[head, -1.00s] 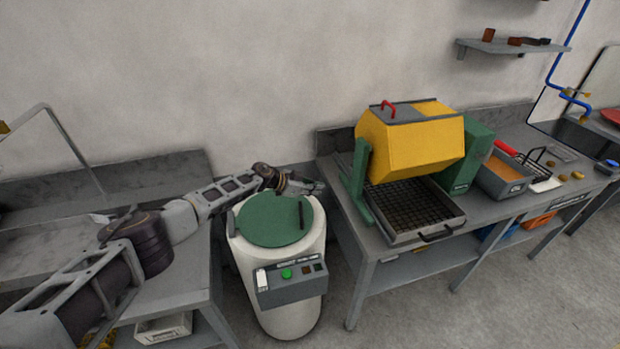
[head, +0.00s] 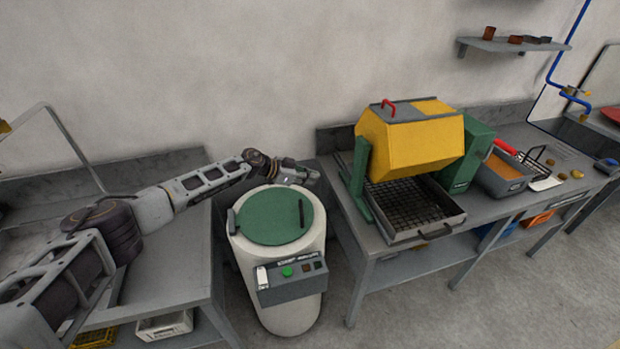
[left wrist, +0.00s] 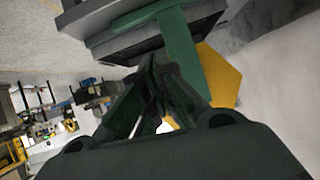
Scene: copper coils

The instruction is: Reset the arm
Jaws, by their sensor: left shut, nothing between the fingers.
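My left arm comes in from the left in the head view. Its gripper (head: 308,174) is above the back rim of a white round machine (head: 290,318) with a closed green lid (head: 274,217). The gripper is shut and empty, apart from the lid. In the left wrist view the dark fingers (left wrist: 155,70) converge, with a green post (left wrist: 185,55) and yellow drum (left wrist: 222,80) beyond them. My right gripper is in neither view.
Right of the machine, a grey bench carries the yellow drum (head: 410,145) over a grid tray (head: 440,225), and an orange-filled bin (head: 503,175). A grey table (head: 180,260) stands at left. A wall shelf (head: 490,46) is at upper right. Floor at front right is clear.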

